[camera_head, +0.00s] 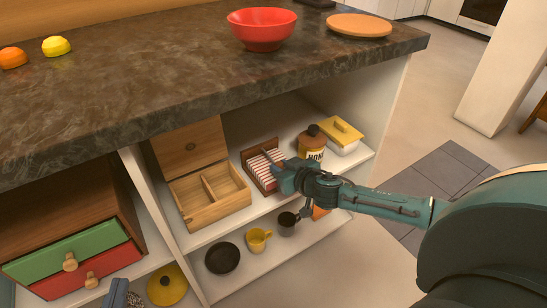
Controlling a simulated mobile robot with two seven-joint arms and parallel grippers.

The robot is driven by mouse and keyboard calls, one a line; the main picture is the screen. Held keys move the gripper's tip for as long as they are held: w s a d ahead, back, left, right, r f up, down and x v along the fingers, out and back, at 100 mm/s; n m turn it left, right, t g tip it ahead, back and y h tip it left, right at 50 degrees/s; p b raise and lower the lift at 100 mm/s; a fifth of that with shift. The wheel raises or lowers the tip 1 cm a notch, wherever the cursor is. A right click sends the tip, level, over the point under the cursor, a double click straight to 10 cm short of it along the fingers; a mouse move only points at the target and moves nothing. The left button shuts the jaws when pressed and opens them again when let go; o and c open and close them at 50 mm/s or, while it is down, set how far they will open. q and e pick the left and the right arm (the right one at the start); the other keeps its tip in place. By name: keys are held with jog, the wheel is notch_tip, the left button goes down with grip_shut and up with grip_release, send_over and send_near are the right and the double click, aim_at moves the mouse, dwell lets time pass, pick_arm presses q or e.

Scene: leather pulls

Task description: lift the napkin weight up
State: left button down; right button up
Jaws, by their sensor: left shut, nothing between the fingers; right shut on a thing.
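A wooden napkin holder (251,169) with red-and-white striped napkins (261,176) stands on the cabinet's upper shelf. My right gripper (279,174) reaches in from the right and is at the holder's right side, shut. A thin dark bar (267,157), seemingly the napkin weight, shows at its fingertips over the napkins. The hand hides most of the grip, and I cannot tell whether the bar touches the napkins.
An open wooden box (219,211) stands left of the holder; a honey jar (311,146) and a yellow-lidded container (344,137) stand right. Cups (257,240) and a dark bowl (222,258) are below. The stone countertop (180,95) overhangs the shelf.

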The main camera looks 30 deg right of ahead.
jog(key=shift+w+r+p, duration=0.25)
jog(key=shift+r+p, duration=0.45)
jog(key=shift+r, duration=0.2)
jog(key=shift+w+r+p, duration=0.2)
jog(key=shift+r+p, duration=0.5)
jog(key=shift+r, duration=0.2)
jog(key=shift+w+r+p, duration=0.15)
jog(key=shift+r+p, duration=0.15)
jog(key=shift+w+a+r+p, duration=0.1)
jog(key=shift+w+r+p, duration=0.8)
jog(key=shift+r+p, duration=0.3)
jog(key=shift+w+r, duration=0.2)
jog(key=shift+w, duration=0.05)
